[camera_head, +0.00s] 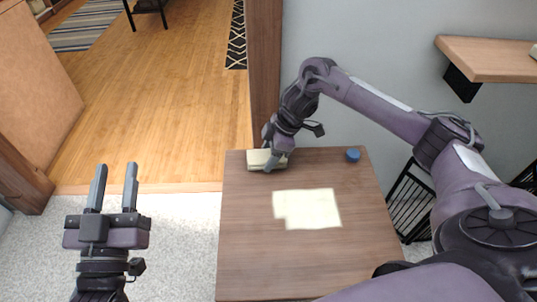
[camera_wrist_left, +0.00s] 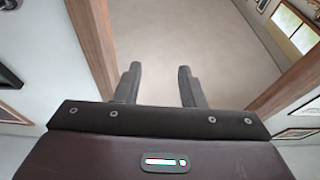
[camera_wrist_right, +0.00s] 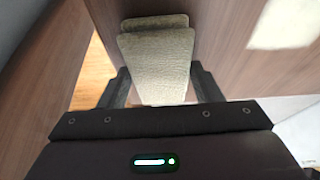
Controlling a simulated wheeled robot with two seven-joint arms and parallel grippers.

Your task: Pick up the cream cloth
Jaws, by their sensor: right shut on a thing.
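The folded cream cloth (camera_head: 256,158) is at the far left corner of the wooden table (camera_head: 255,265). My right gripper (camera_head: 273,163) reaches down over its right part. In the right wrist view the cloth (camera_wrist_right: 157,62) lies between the two fingers, in stacked layers. The gripper is shut on it; whether the cloth is clear of the tabletop cannot be told. My left gripper (camera_head: 115,178) is open and empty, off the table's left side. It also shows open in the left wrist view (camera_wrist_left: 157,75).
A pale, flat, bright patch (camera_head: 307,209) lies mid-table; I cannot tell whether it is light or a thing. A small blue object (camera_head: 353,155) stands at the far right corner. A wooden post (camera_head: 265,70) and grey wall rise behind. A shelf (camera_head: 490,58) juts out upper right.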

